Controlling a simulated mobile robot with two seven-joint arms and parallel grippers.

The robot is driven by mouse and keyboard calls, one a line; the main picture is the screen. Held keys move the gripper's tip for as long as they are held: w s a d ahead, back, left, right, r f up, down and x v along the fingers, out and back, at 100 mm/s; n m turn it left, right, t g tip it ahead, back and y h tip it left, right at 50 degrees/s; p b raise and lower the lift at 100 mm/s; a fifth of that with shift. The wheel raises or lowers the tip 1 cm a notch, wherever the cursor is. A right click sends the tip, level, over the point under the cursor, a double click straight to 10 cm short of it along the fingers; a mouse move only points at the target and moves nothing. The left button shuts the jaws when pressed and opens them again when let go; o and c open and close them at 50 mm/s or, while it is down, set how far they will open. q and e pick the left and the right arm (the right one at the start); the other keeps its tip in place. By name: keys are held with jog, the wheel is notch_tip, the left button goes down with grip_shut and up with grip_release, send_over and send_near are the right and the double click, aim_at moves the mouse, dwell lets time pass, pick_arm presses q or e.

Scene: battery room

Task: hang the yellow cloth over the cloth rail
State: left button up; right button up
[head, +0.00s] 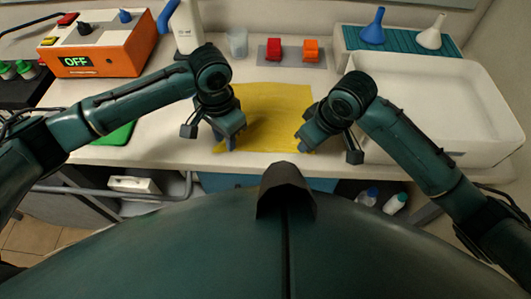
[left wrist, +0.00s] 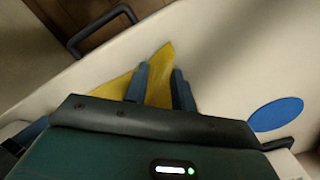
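The yellow cloth (head: 268,112) lies spread on the white bench, its front edge near the bench's front edge. In the left wrist view the cloth (left wrist: 158,88) shows as a pointed corner between and beside the fingers. My left gripper (head: 229,143) is at the cloth's left side, pointing down; in the left wrist view its two fingers (left wrist: 160,86) stand apart. My right gripper (head: 305,141) is at the cloth's right side; its finger gap is hidden. A grey tubular rail (head: 120,204) runs below the bench front at the left; I cannot tell if it is the cloth rail.
An orange box (head: 103,45) reading OFF, a white bottle (head: 187,28) and a beaker (head: 237,42) stand behind. Red (head: 274,49) and orange (head: 311,50) blocks sit on a grey plate. A white basin (head: 470,100) fills the right. A green mat (head: 116,134) lies left.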

pick_arm(q)
jog(key=shift+a+f, duration=0.1)
grip_shut()
pick_arm(e)
grip_shut()
jog(key=shift+d, duration=0.1)
